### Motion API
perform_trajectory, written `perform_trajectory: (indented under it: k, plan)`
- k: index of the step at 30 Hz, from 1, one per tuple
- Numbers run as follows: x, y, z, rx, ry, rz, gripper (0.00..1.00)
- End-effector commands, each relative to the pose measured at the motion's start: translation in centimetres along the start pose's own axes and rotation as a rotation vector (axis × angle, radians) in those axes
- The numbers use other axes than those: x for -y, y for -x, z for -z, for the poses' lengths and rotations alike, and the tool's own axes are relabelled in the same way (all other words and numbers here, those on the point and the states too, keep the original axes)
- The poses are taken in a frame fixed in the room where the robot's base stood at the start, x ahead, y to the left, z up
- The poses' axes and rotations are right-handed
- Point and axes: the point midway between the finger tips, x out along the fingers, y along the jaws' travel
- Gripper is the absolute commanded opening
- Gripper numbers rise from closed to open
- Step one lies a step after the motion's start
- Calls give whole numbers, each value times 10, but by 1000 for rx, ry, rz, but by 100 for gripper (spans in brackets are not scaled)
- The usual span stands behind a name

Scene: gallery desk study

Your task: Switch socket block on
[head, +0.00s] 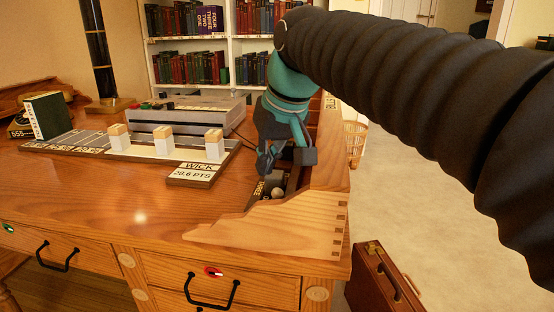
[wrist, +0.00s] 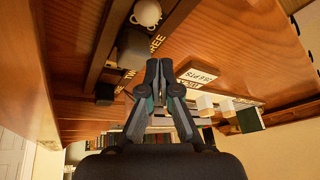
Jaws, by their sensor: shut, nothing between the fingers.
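My gripper (head: 264,168) is shut and empty, pointing down over the narrow compartment (head: 297,181) along the desk's right side. In the wrist view its closed fingertips (wrist: 158,64) show beside that compartment's wooden edge. A dark block (wrist: 135,47) and a smaller dark piece (wrist: 105,92) show there. I cannot tell for sure which thing is the socket block, and I see no clear switch state. My gripper and arm hide part of the compartment in the head view.
A pale round object (head: 278,193) lies in the compartment's front. A raised wooden side panel (head: 280,228) borders it. Pale blocks (head: 163,141) stand on a lettered board left of my gripper, behind a WICK sign (head: 196,173). A grey machine (head: 185,116) stands behind.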

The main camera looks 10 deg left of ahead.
Motion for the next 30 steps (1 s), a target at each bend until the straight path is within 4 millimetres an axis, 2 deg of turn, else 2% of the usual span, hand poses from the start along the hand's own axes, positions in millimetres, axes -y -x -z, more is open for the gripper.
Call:
perform_trajectory:
  k: [3,9,16,21,30]
  plan:
    - [2,4,21,0,-3,-1,0]
    - [-7,46,11,-5,-4,-2,0]
    - [-13,82,6,-4,-4,-2,0]
    - [-14,94,4,-3,-3,-1,0]
    - [-15,96,3,-1,-3,-1,0]
